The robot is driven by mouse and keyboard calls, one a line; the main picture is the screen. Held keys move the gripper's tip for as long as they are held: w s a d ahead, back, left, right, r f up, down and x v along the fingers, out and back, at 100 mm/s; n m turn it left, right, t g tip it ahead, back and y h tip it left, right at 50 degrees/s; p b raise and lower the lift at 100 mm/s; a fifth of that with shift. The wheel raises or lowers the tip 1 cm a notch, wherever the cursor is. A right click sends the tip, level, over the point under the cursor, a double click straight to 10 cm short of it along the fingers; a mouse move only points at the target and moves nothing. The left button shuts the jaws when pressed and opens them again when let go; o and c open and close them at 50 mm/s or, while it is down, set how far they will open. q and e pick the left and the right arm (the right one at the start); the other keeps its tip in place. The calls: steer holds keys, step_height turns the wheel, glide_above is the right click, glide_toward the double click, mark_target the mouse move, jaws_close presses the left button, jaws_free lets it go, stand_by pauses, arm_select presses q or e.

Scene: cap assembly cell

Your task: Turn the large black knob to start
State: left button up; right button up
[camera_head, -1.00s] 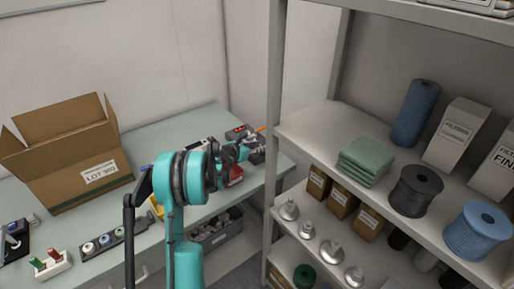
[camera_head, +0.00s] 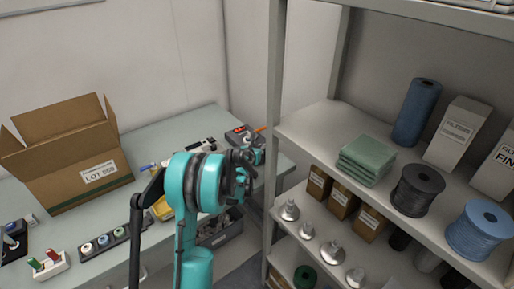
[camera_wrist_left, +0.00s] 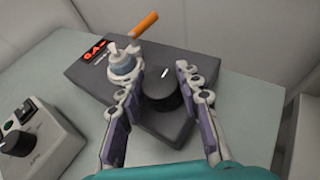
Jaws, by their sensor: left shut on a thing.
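The large black knob (camera_wrist_left: 166,92), with a white mark on top, sits on a dark control box (camera_wrist_left: 100,75) in the left wrist view. My left gripper (camera_wrist_left: 167,88) has one finger on each side of the knob and is shut on it. In the head view the box (camera_head: 238,133) shows at the table's far right end, partly hidden by my left gripper (camera_head: 257,156). The knob is hidden there. My right gripper is not in view.
A grey unit with a small knob (camera_wrist_left: 40,140) stands left. A metal shelf (camera_head: 274,110) is close on the right.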

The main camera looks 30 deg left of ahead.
arm_select(q)
steer(key=o, duration=1.2)
steer(key=shift+s, duration=0.1)
steer(key=v, duration=1.1)
steer(key=shift+s+d+r, duration=0.1)
steer(key=shift+s+r, duration=0.15)
steer(key=shift+s, duration=0.05)
